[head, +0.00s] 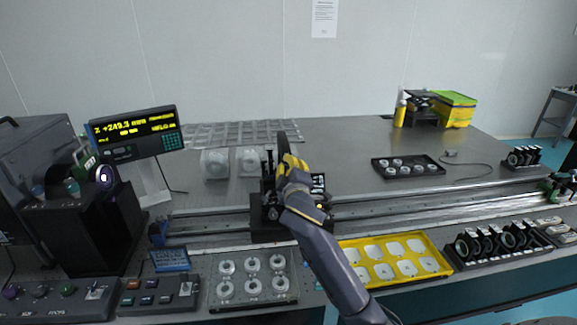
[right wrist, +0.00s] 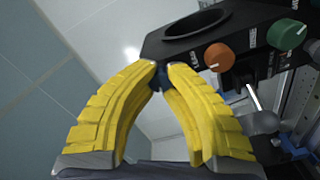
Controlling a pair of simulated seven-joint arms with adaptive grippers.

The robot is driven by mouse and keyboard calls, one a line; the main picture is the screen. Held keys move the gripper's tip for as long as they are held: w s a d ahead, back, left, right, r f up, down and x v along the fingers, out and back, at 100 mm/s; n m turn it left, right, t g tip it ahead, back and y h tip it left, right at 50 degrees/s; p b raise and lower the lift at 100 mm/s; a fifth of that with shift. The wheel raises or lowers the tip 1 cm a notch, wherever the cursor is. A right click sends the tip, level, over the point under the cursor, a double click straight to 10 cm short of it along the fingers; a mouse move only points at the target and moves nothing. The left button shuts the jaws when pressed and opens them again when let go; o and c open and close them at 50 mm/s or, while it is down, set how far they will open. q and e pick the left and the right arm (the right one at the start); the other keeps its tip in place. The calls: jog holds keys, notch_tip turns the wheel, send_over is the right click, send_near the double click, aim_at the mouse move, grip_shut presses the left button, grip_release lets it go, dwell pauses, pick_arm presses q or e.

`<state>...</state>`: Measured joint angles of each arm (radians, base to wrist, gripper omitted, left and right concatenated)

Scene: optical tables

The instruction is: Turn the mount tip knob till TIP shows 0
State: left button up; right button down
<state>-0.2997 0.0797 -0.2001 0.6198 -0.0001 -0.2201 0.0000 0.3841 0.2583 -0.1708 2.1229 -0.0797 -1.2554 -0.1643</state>
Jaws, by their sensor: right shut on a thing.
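The black mount (head: 262,205) stands on the rail in the middle of the head view, partly hidden by my right gripper (head: 290,168). In the right wrist view the mount's dark body (right wrist: 175,45) shows a round opening, an orange knob (right wrist: 219,57) and a green knob (right wrist: 287,34). My right gripper (right wrist: 162,72) has its yellow fingertips closed on a small dark blue knob (right wrist: 161,79) at the mount's corner, mostly hidden between the tips. The small labels are too blurred to read. My left gripper is not in view.
A readout (head: 135,133) at left shows Z +249.3 mm; its smaller text is illegible. A small blue screen (head: 170,259) stands front left.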

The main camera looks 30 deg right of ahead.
jog(key=n, duration=0.4)
jog(key=shift+r+n, duration=0.1)
jog(key=shift+n, duration=0.2)
jog(key=shift+a+n, duration=0.1)
jog(key=shift+n, duration=2.3)
jog(key=c, duration=1.2)
grip_release()
jog(key=shift+s, duration=0.1)
jog(key=v, duration=1.1)
jog(key=shift+s+a, duration=0.1)
jog(key=shift+s, duration=0.3)
